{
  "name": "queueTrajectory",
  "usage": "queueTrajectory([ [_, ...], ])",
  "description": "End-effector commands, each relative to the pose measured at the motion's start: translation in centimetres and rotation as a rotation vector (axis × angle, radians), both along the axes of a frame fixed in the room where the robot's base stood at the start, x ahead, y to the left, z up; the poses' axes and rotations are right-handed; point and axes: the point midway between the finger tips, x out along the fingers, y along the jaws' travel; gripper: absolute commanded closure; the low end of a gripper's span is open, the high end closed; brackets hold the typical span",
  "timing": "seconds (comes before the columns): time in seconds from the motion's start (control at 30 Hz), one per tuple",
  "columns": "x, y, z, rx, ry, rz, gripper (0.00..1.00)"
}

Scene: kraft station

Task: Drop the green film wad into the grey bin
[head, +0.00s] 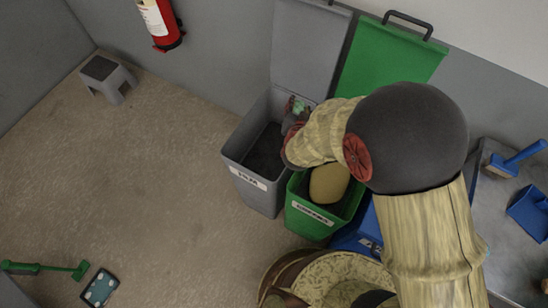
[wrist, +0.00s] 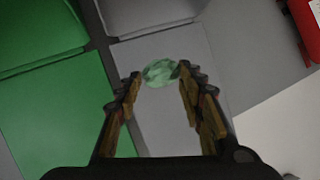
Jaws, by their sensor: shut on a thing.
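The green film wad (wrist: 161,72) is a crumpled, pale green lump between my fingertips in the wrist view. My gripper (wrist: 159,80) is shut on it. In the head view a small part of the wad (head: 298,106) shows at my gripper (head: 296,113), over the back right part of the grey bin (head: 257,194). The grey bin is open, with a label on its front and a dark inside. Its grey lid (head: 307,45) stands raised behind it. My arm hides part of the gripper, and I cannot tell its exact height over the rim.
A green bin (head: 310,222) holding a tan lump (head: 328,184) stands right beside the grey bin, its green lid (head: 392,62) raised. A blue bin (head: 352,239) is partly hidden by my arm. A grey stool (head: 108,78) stands far left. The floor left of the bins is mostly clear.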

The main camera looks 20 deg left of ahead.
Motion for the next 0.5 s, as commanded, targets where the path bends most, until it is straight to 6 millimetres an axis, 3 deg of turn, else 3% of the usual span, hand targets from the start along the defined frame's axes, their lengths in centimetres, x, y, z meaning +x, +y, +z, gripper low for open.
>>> queueTrajectory([
  [0.03,-0.9,1.8,-0.2,0.0,0.0,0.019,0.71],
  [0.2,-2.7,5.2,-0.2,0.0,0.0,0.051,0.71],
  [0.5,-3.5,6.4,-0.9,0.0,0.0,0.061,0.71],
])
